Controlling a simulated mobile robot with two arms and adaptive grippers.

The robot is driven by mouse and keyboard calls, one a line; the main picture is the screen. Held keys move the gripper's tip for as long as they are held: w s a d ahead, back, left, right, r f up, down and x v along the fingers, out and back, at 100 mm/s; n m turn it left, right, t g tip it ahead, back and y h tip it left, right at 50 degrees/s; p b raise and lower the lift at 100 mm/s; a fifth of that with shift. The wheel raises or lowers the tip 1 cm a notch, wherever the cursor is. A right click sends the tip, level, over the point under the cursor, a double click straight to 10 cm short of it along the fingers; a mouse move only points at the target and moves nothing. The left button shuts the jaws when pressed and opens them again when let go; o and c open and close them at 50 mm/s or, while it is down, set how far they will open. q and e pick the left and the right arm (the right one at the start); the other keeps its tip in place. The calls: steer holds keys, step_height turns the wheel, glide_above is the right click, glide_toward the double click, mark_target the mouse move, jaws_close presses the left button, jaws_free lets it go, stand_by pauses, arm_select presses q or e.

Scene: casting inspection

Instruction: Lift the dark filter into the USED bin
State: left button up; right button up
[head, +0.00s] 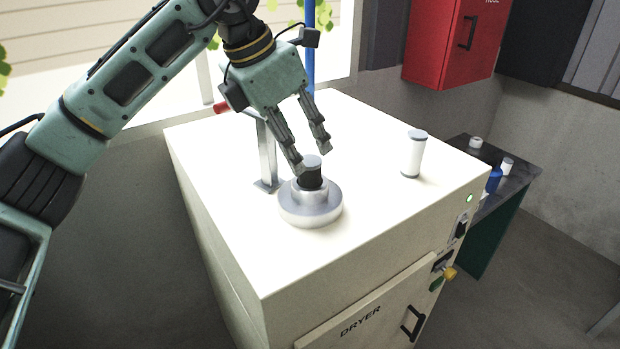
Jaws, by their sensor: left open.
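The dark filter (311,180) sits upright in a round silver housing (310,209) on top of the white dryer cabinet. The filter has a grey cap, and its lower part is hidden inside the housing. My left gripper (313,161) is open, pointing down just above and around the filter's cap. Its fingers look empty; whether one touches the cap I cannot tell. A white filter (412,156) with grey ends stands upright on the cabinet, to the right. No USED bin can be made out. My right gripper is not in view.
A metal post (267,155) stands close behind the housing. A dark side table (510,182) with small containers stands at right. A red wall box (453,40) hangs behind.

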mark_target(306, 159)
arm_select(q)
steer(key=p+x, duration=0.1)
steer(key=x, duration=0.2)
steer(key=shift+w+d+f+p, duration=0.15)
steer(key=shift+w+f+p, duration=0.1)
steer(key=shift+f+p, duration=0.1)
steer(key=shift+w+d+f, duration=0.1)
steer(key=shift+f, duration=0.2)
steer(key=shift+d+f, duration=0.1)
steer(key=shift+f, duration=0.05)
jaws_close()
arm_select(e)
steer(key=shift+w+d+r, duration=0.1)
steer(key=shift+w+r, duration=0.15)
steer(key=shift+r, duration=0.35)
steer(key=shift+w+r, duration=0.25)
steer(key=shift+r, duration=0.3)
